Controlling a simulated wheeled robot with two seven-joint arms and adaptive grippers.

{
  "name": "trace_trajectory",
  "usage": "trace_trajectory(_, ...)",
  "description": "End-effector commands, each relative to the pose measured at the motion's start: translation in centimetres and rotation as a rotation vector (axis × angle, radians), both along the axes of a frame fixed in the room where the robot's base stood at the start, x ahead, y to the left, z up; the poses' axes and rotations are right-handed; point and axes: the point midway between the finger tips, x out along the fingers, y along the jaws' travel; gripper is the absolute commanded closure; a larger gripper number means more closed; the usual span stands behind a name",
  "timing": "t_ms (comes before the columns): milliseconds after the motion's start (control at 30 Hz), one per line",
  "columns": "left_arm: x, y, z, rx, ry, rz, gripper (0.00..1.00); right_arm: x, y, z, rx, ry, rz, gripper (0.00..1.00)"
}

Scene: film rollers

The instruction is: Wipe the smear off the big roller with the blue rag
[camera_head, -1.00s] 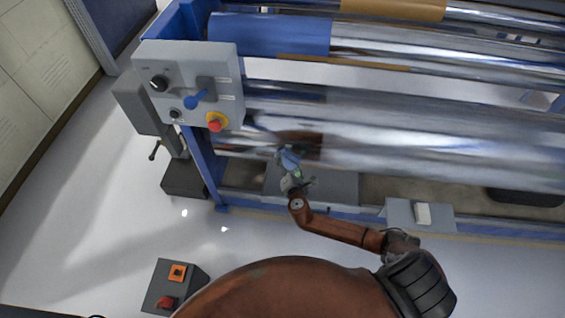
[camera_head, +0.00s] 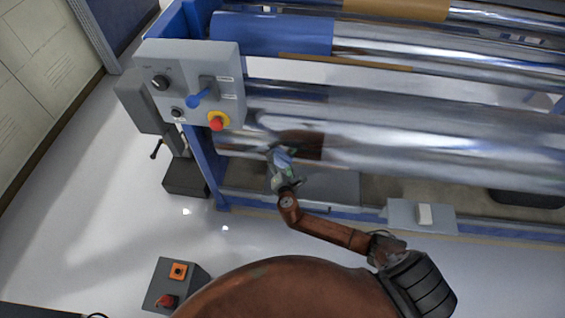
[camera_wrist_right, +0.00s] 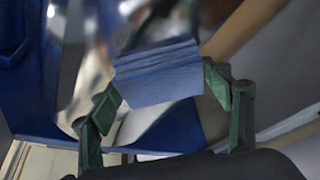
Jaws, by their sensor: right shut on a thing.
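The big roller (camera_head: 420,140) is a long shiny metal cylinder across the machine in the head view. A dark brown patch (camera_head: 305,145) shows on its left part; I cannot tell whether it is the smear or a reflection of my arm. My right gripper (camera_head: 278,163) is at the roller's lower front, just left of the patch. It is shut on the blue rag (camera_wrist_right: 158,75), which sits folded between the green-edged fingers in the right wrist view. The rag is against or very close to the roller; contact is not clear. My left gripper is not in view.
A grey control panel (camera_head: 190,60) with a blue lever and a red button stands left of the roller. A blue frame post (camera_head: 208,165) is close left of my gripper. A grey box with a white switch (camera_head: 424,214) sits on the front rail.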

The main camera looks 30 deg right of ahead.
Motion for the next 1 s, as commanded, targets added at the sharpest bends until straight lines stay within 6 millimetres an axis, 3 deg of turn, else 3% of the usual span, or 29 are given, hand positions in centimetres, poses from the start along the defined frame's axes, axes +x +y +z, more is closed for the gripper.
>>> trace_trajectory(1000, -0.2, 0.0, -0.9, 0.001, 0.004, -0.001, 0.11, 3.5, 5.0, 0.1, 0.001, -0.002, 0.001, 0.48)
